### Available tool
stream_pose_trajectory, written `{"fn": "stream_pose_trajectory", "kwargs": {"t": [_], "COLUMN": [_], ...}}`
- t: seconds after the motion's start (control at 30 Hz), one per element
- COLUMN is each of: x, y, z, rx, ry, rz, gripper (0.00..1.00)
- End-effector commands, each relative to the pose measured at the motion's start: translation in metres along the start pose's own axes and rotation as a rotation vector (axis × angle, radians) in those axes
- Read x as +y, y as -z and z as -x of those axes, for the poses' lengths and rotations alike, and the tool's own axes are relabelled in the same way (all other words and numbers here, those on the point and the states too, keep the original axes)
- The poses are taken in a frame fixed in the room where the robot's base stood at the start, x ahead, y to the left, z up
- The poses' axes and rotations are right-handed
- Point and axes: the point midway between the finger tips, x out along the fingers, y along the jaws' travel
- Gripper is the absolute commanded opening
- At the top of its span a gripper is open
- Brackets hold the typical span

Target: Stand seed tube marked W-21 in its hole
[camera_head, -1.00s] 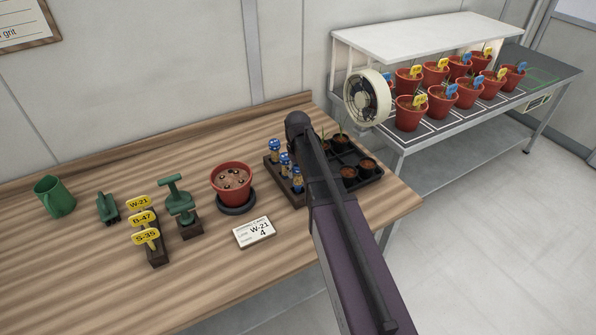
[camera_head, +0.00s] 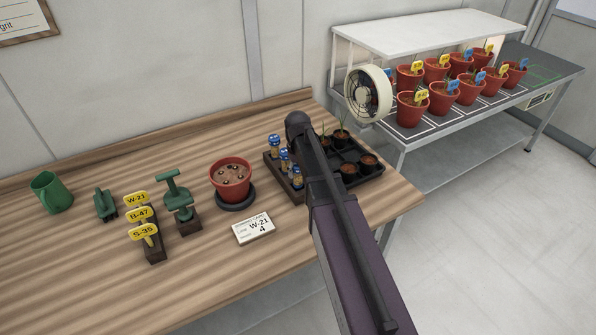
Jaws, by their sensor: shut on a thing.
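Blue-capped seed tubes stand along the left side of a dark tray (camera_head: 376,178): a back one (camera_head: 273,145), a middle one (camera_head: 284,160) and a front one (camera_head: 297,178). Their markings are too small to read, so I cannot tell which is W-21. My arm crosses in front of the tray, its dark joint just right of the tubes. My gripper is hidden behind the arm, as is anything in it and part of the tray.
Left are a red pot (camera_head: 231,175), a W-21 card (camera_head: 254,229), a yellow-label stand (camera_head: 152,251), a green dibber-like tool (camera_head: 174,190) and a mug (camera_head: 50,192). A fan (camera_head: 367,93) stands by the rear shelf.

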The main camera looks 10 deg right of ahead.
Motion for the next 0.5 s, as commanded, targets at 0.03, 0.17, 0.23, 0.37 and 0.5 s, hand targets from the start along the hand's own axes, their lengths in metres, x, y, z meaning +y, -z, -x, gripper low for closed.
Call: {"fn": "stream_pose_trajectory", "kwargs": {"t": [0.03, 0.17, 0.23, 0.37, 0.5], "x": [0.0000, 0.0000, 0.0000, 0.0000, 0.0000], "y": [0.0000, 0.0001, 0.0001, 0.0002, 0.0002], "z": [-0.0022, -0.0049, -0.0064, -0.0088, -0.0099], "rx": [0.000, 0.000, 0.000, 0.000, 0.000], "ry": [0.000, 0.000, 0.000, 0.000, 0.000], "rz": [0.000, 0.000, 0.000, 0.000, 0.000], "gripper": [0.22, 0.22, 0.22, 0.22, 0.22]}}
